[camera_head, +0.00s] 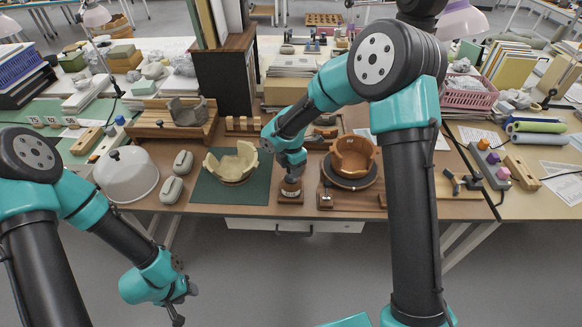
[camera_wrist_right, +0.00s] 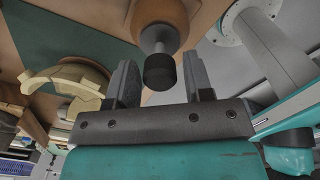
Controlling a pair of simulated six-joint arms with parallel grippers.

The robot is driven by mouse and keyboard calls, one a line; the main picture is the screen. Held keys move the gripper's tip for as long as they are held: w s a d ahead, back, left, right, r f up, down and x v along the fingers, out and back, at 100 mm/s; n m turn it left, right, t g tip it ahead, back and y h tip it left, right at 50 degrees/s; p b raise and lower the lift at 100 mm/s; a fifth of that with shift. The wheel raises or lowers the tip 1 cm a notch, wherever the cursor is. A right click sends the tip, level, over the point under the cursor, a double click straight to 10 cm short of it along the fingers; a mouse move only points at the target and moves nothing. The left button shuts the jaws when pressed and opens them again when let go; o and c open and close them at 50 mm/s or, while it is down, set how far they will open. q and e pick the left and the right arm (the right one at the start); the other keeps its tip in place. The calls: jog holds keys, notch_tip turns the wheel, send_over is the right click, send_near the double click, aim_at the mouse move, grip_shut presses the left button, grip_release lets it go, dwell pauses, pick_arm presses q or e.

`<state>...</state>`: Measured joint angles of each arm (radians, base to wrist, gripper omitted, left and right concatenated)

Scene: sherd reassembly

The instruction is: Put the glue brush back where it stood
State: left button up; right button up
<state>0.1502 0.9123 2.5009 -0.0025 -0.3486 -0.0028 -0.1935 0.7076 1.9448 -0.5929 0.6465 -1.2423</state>
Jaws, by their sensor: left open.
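The glue brush shows in the right wrist view as a pale stem with a black grip (camera_wrist_right: 159,72), its far end at a brown round pot (camera_wrist_right: 160,16). My right gripper (camera_wrist_right: 160,76) has its fingers on either side of the black grip, with a narrow gap visible at each side. In the head view my right gripper (camera_head: 291,168) points down just above the small brown pot (camera_head: 290,190) at the front of the bench; the brush is mostly hidden there. My left gripper (camera_head: 180,302) is low at the left, in front of the bench, open and empty.
A cream broken vessel (camera_head: 232,162) stands on a green mat (camera_head: 204,193) left of the pot. A brown broken vessel (camera_head: 353,156) stands on a dark round stand (camera_head: 349,184) to the right. A white dome (camera_head: 127,173) and two grey oval objects (camera_head: 172,190) are further left.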

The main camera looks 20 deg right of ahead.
jog(key=shift+o, duration=1.1)
jog(key=shift+r, duration=0.1)
notch_tip(320, 180, up, 17)
jog(key=shift+r, duration=0.15)
